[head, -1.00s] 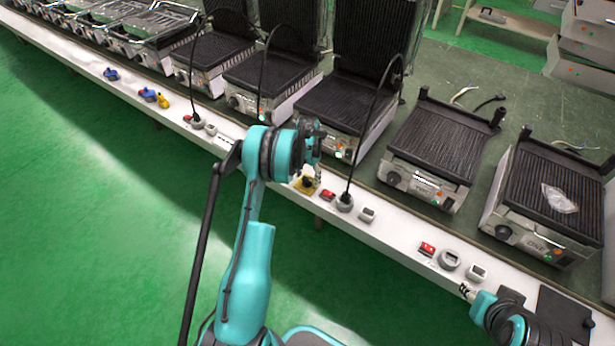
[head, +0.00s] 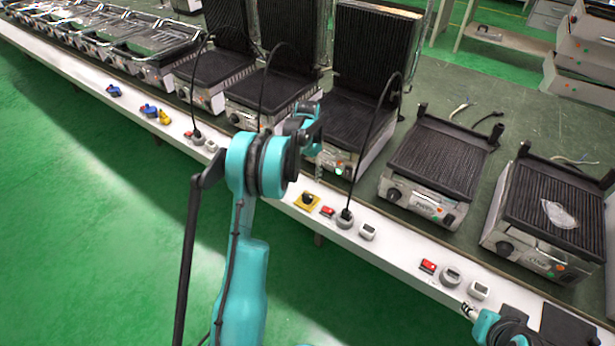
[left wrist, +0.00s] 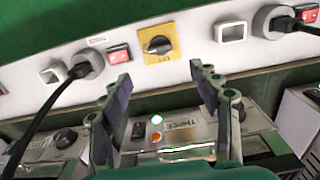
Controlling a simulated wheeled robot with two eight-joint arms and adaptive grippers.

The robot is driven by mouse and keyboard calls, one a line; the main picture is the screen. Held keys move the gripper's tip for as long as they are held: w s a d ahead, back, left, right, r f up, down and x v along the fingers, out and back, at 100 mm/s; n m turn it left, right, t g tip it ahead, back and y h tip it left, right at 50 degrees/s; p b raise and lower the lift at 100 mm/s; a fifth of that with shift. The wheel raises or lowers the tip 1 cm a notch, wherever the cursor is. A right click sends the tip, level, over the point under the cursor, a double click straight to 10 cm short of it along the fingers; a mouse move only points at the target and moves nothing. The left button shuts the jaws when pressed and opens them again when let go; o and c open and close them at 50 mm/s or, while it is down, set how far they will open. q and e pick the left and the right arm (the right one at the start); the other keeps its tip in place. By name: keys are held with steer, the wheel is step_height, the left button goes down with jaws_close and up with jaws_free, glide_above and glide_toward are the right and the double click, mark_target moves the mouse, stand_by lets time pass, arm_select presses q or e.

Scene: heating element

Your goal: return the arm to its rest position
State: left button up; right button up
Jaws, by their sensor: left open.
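My left arm (head: 240,285) reaches up from the bottom of the head view, bent at a large teal joint. My left gripper (head: 306,122) is beyond that joint, in front of a grill, and partly hidden there. In the left wrist view its two fingers (left wrist: 162,82) stand wide apart with nothing between them. A yellow plate with a black rotary knob (left wrist: 160,45) shows past the fingertips, apart from them; it also shows on the white ledge in the head view (head: 307,201). My right gripper (head: 469,311) shows only its tip at the lower right, too small to judge.
Several contact grills stand along the bench, including an upright-lidded one (head: 350,118) and a lidless one (head: 437,160). The white ledge (head: 395,262) carries red switches, sockets and plugged black cables (head: 366,150). Open green floor (head: 80,230) lies at the left.

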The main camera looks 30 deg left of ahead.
stand_by(0.4)
arm_select(q)
steer(key=s+d+r+t, duration=0.2)
steer(key=s+d+r, duration=0.35)
steer(key=r, duration=0.25)
steer(key=s+d+r+t, duration=0.1)
steer(key=s+d+r, duration=0.4)
steer(key=d+r, duration=0.25)
steer(key=s+d+t, duration=0.2)
steer(key=s+d, duration=0.2)
steer(key=s, duration=0.5)
steer(key=s+d+n+t, duration=0.1)
steer(key=s+d, duration=0.3)
steer(key=s, duration=0.5)
steer(key=shift+s+d+t, duration=0.2)
steer(key=shift+s+t, duration=0.05)
steer(key=shift+t, duration=0.35)
